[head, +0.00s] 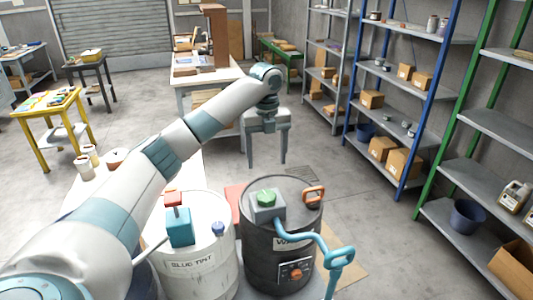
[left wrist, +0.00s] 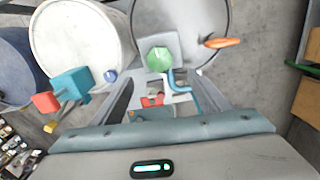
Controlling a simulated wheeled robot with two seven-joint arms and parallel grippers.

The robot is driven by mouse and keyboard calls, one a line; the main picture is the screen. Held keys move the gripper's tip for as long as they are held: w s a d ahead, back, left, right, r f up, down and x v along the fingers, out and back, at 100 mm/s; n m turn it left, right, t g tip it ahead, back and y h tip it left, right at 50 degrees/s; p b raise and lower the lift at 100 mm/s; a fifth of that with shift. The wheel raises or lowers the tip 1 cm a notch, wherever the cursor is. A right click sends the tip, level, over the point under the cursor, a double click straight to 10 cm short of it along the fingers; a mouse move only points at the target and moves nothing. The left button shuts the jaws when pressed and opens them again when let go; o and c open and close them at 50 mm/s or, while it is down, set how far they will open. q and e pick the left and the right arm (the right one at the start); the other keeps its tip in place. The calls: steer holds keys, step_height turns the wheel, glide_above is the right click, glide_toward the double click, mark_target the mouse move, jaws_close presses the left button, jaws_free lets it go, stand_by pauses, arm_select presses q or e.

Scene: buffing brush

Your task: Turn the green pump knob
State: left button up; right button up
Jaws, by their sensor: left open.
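The green pump knob (head: 266,197) sits on a grey block (head: 264,212) on top of the dark drum (head: 262,250). In the left wrist view, the green knob (left wrist: 159,59) shows just beyond and between my finger tips. My left gripper (head: 267,160) points down with its two fingers spread and nothing between them. It hangs above the drum, apart from the knob. The left gripper's fingers (left wrist: 160,82) also show in the left wrist view. My right gripper is in neither view.
A blue pipe (head: 318,245) curves from the block to the right. An orange handle (head: 314,194) stands on the drum's rim. A white drum (head: 205,250) with a teal and red pump (head: 179,222) stands close to the left. Shelves (head: 405,90) stand at the right. Floor between is clear.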

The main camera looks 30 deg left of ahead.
arm_select(q)
steer(key=shift+r, duration=1.7)
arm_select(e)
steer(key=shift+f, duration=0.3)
arm_select(q)
steer(key=shift+f, duration=0.1)
